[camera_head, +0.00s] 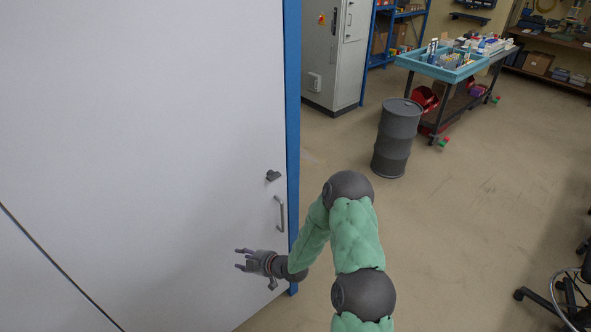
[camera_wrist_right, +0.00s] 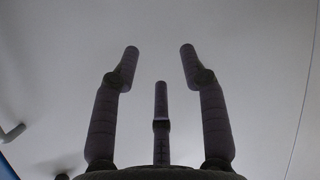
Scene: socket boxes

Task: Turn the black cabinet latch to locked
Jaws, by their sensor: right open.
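The black cabinet latch (camera_head: 273,175) is a small dark knob near the right edge of the white cabinet door (camera_head: 150,120), above a grey bar handle (camera_head: 280,213). The latch's exact turn angle is too small to read. My right gripper (camera_head: 240,258) is below and left of the latch and handle, apart from both. Its three fingers are spread and empty, and they also show in the right wrist view (camera_wrist_right: 160,70) against the white panel. A grey fixture (camera_wrist_right: 12,133) shows at that view's left edge; I cannot tell which one. My left gripper is not in view.
A blue frame post (camera_head: 293,110) edges the door. A grey drum (camera_head: 397,138) and a workbench with a blue tray (camera_head: 440,68) stand at the back right. A grey cabinet (camera_head: 335,50) stands behind. The floor at right is mostly clear, with a chair (camera_head: 565,300) at the far right.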

